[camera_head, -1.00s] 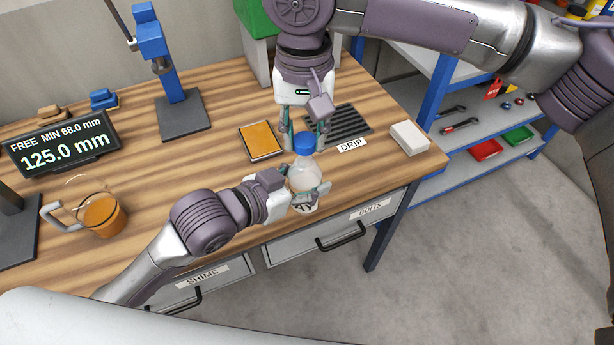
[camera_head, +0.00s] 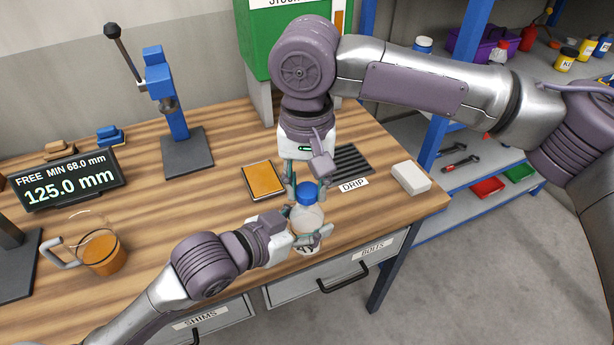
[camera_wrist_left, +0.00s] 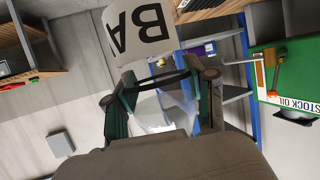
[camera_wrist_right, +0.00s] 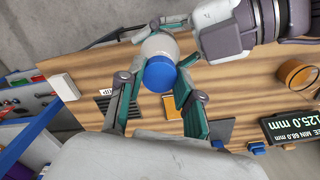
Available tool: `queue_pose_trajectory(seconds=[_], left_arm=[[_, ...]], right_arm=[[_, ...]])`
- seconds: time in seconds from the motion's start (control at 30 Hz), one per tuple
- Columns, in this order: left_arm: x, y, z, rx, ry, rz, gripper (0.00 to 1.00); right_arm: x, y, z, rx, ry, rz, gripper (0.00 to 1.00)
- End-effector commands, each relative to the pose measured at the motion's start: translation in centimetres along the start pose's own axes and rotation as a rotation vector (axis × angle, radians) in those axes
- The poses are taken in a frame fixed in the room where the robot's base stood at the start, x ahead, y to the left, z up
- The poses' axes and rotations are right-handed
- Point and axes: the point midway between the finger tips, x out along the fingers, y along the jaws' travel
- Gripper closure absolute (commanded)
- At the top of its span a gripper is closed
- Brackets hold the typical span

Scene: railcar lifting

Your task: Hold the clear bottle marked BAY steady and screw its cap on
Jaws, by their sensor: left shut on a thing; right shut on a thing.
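The clear bottle (camera_head: 306,218) stands upright above the front edge of the bench, its blue cap (camera_head: 307,192) at its top. In the left wrist view its white label (camera_wrist_left: 140,33) shows the letters BA. My left gripper (camera_head: 308,236) is shut around the bottle's body from the left side. My right gripper (camera_head: 306,186) reaches down from above and is shut on the blue cap. The right wrist view shows the cap (camera_wrist_right: 160,73) between the fingertips, with the pale bottle beyond it. The thread under the cap is hidden, so I cannot tell how tight the cap sits.
Behind the bottle lie an orange pad (camera_head: 263,179), the dark drip grate (camera_head: 350,162) and a white block (camera_head: 411,177). A jug of amber liquid (camera_head: 102,252), a display (camera_head: 68,181) and a blue press (camera_head: 170,105) stand to the left. Drawers are below.

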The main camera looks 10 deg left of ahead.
Motion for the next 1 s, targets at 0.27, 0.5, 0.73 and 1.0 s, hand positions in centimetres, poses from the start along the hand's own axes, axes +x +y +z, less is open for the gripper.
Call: queue_pose_trajectory(seconds=[0.27,0.5,0.73,1.0], left_arm=[[-0.01,0.0,-0.02,0.0,0.001,0.0,1.0],[-0.01,0.0,-0.02,0.0,0.0,0.0,1.0],[-0.01,0.0,-0.02,0.0,0.001,0.0,1.0],[-0.01,0.0,-0.02,0.0,0.001,0.0,1.0]], right_arm=[[0.11,0.0,-0.01,0.001,0.001,0.0,0.8],[0.11,0.0,-0.02,0.001,0.001,0.0,0.8],[0.44,-0.01,0.0,0.0,0.0,0.0,0.8],[1.01,-0.01,-0.02,0.001,0.0,0.0,0.8]])
